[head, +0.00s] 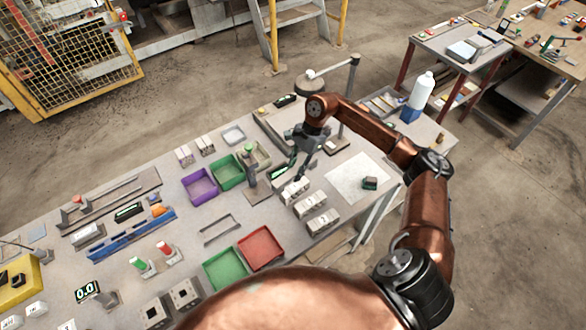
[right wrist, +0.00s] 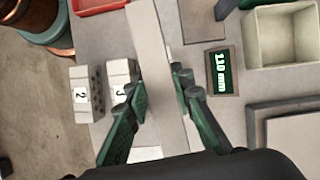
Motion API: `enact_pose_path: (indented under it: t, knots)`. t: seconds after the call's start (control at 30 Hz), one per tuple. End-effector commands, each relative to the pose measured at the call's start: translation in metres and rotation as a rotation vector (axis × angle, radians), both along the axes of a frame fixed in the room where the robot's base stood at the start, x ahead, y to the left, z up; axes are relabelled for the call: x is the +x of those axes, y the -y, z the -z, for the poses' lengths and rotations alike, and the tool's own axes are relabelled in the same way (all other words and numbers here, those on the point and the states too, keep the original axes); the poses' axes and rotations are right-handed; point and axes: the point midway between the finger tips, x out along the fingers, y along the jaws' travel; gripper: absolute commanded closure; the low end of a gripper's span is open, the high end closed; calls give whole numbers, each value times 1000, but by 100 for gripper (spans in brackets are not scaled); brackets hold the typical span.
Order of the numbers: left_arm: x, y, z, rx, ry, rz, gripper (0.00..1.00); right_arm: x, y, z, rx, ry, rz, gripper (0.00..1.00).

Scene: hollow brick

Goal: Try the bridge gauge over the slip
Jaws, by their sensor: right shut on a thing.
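My right gripper (head: 290,168) is low over the near bench, beside the row of numbered bricks. In the right wrist view its two green-padded fingers (right wrist: 167,100) are shut on a long pale bar (right wrist: 148,35), which runs up between them. I cannot tell from its shape whether this bar is the bridge gauge, and I cannot pick out the slip with certainty. A brick marked 2 (right wrist: 82,97) stands left of the fingers, and another brick (right wrist: 120,75) is partly hidden behind the left finger. My left gripper is not in view.
A small display reading 1.10 mm (right wrist: 221,72) lies right of the bar, near a beige bin (right wrist: 282,38). Red (head: 260,247), green (head: 226,268) and purple (head: 199,186) bins stand on the bench. A pale sheet (head: 352,180) right of the bricks is mostly bare.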

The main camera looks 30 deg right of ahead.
Motion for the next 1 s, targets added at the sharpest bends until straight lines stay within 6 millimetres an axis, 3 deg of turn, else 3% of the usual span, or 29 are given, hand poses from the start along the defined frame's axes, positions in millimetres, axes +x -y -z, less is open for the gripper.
enact_pose_path:
  t: [0.5, 1.0]
  knots:
    - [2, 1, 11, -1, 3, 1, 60, 0, -1, 38, 1, -2, -1, 100]
    - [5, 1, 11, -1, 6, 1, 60, 0, -1, 42, 1, -1, -1, 100]
